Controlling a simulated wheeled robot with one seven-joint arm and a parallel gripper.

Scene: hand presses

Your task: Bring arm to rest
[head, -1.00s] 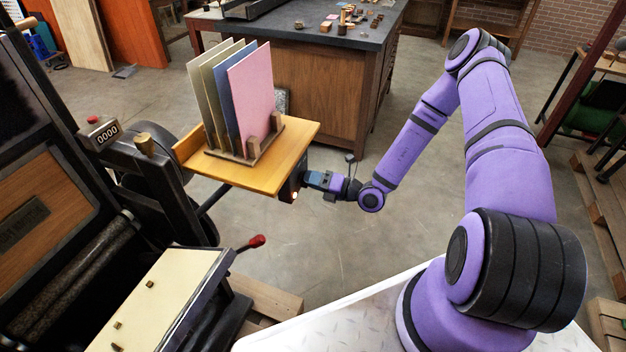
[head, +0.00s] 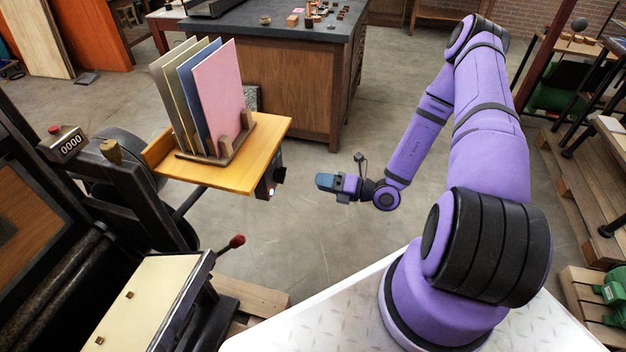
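My arm (head: 428,125) is purple with black joint bands and reaches out and down from my base. My gripper (head: 326,182) is at its end, in the open space right of the wooden shelf (head: 262,172). It points left and stands apart from the shelf and from the dark box (head: 272,180) with a small light under the shelf's right edge. I see no object held in it. The fingers are seen from the side and are too small to tell open from shut.
A rack (head: 240,143) on the shelf holds several upright boards, the front one pink (head: 218,97). The press (head: 75,225) with a counter (head: 65,143) and a red-knobbed lever (head: 237,241) stands left. A dark-topped cabinet (head: 300,85) is behind. Pallets (head: 575,185) lie right. Floor around my gripper is clear.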

